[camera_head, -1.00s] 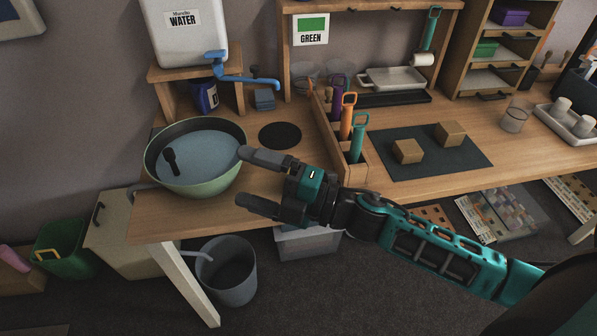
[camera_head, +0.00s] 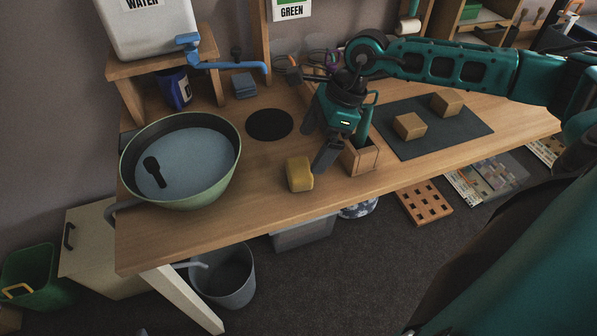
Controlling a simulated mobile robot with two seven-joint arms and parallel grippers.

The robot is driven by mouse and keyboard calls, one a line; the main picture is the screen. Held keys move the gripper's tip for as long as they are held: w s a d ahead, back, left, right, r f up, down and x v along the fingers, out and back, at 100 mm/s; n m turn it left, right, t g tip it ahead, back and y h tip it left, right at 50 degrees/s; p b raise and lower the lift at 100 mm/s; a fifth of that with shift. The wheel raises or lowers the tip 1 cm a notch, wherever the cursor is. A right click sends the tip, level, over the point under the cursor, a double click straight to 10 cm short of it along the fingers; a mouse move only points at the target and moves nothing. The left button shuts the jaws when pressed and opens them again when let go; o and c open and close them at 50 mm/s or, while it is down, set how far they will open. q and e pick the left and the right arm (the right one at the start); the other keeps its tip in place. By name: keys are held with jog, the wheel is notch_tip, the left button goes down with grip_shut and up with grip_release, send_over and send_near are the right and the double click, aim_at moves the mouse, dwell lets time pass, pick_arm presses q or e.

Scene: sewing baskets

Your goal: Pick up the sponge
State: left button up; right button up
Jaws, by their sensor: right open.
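A yellow sponge (camera_head: 299,174) lies on the wooden table near its front edge, between the green bowl and the wooden tool holder. My right gripper (camera_head: 318,146) points down just above and to the right of the sponge. Its two fingers are spread apart with nothing visible between them. The nearer finger's tip is close to the sponge's right side; I cannot tell whether it touches. My left gripper is not in view.
A green bowl (camera_head: 223,177) of water with a dark tool in it stands left. A black disc (camera_head: 269,125) lies behind the sponge. The wooden holder (camera_head: 361,160) stands close right of my gripper. Two brown blocks, one of them nearer (camera_head: 409,127), sit on a dark mat (camera_head: 463,135).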

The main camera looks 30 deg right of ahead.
aim_at(299, 168)
jog(key=x, duration=0.8)
jog(key=shift+a, duration=0.1)
jog(key=shift+r, duration=0.1)
jog(key=c, duration=1)
jog(key=shift+o, duration=0.2)
notch_tip(299, 168, up, 20)
jog(key=p, duration=0.1)
